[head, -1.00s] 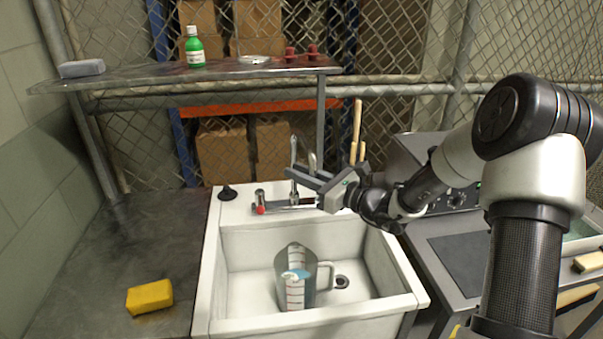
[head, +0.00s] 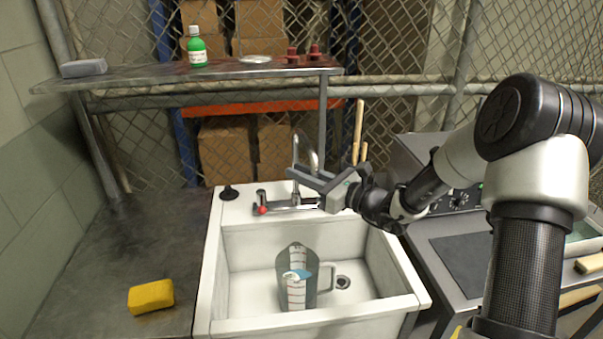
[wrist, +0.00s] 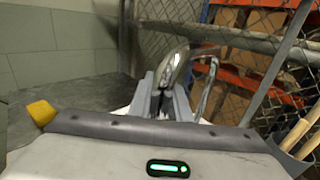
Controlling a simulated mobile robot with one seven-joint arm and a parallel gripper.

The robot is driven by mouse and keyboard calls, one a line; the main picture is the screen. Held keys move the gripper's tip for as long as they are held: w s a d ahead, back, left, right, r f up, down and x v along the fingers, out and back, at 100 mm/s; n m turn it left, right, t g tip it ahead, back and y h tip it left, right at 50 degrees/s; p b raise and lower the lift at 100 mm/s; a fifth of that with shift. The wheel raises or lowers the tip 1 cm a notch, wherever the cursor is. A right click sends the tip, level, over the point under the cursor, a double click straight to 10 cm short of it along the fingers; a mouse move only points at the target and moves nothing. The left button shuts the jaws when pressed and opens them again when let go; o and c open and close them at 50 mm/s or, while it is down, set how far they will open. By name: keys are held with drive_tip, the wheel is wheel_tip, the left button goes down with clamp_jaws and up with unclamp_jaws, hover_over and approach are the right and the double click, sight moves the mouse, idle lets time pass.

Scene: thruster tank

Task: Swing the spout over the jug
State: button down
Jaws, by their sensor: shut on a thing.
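The chrome spout (head: 308,143) is an arched tube rising from the tap at the back of the sink. It also shows in the wrist view (wrist: 174,68), rising between the jaws. My gripper (head: 300,175) is at the spout's lower part, shut on it; its fingers also show in the wrist view (wrist: 162,98). The spout's outlet is partly hidden by my gripper in the head view.
The white sink (head: 212,290) has a drain right of the jug. A red-marked tap handle (head: 262,203) is left of my gripper. A yellow sponge (head: 150,296) lies on the left counter. A shelf (head: 130,77) with a green bottle (head: 197,47) is behind.

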drive_tip(key=shift+w+r, duration=0.2)
drive_tip(key=shift+r, duration=0.1)
drive_tip(key=c, duration=1.9)
unclamp_jaws()
drive_tip(key=shift+c, duration=0.2)
drive_tip(key=o, duration=0.3)
drive_tip(key=shift+w+f, duration=0.15)
drive_tip(key=shift+f, duration=0.05)
drive_tip(key=shift+d, duration=0.1)
drive_tip(key=v, duration=1.7)
drive_tip(key=shift+d, duration=0.1)
